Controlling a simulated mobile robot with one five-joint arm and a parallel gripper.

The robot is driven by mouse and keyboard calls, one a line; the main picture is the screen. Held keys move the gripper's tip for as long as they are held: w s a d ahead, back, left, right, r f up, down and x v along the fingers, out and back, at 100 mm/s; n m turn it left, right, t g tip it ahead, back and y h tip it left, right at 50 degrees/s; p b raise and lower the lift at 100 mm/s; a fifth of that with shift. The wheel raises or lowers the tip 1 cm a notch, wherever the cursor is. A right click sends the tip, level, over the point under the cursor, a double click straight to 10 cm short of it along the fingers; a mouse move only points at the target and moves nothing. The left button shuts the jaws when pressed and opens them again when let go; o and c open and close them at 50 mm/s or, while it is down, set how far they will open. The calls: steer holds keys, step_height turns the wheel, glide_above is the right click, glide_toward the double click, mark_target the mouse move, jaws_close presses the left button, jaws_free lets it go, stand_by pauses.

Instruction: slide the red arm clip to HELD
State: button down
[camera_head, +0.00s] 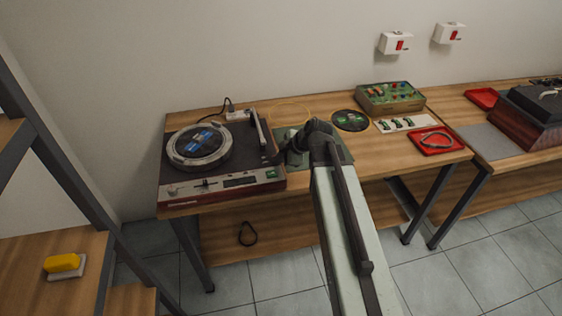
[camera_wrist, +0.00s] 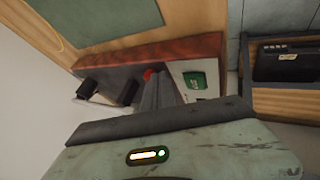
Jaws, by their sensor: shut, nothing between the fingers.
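The turntable (camera_head: 225,180) stands at the left end of the workbench. Its tonearm (camera_head: 259,132) lies along the right side of its top. In the wrist view a small red part (camera_wrist: 148,74), which looks like the arm clip, sits by the dark red wooden edge (camera_wrist: 135,55) of the turntable. My gripper (camera_head: 278,157) is at the turntable's right side. In the wrist view my gripper (camera_wrist: 160,82) is shut and empty, its grey fingers close to the red part. I cannot tell whether they touch it. The clip's position marking is not readable, and the clip is not distinguishable in the head view.
A green mat (camera_head: 345,157) lies under my arm beside the turntable. A black disc (camera_head: 350,120), a green panel box (camera_head: 390,97) and a red tray (camera_head: 436,141) are to the right. A shelf with a yellow block (camera_head: 62,263) is at lower left.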

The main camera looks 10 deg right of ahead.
steer(key=shift+w, duration=1.55)
steer(key=shift+s, duration=0.1)
steer(key=s, duration=0.4)
steer(key=shift+s+r+p, duration=0.35)
steer(key=shift+r+p, duration=0.05)
steer(key=p+v, duration=0.7)
steer(key=v, duration=0.2)
steer(key=shift+d, duration=0.25)
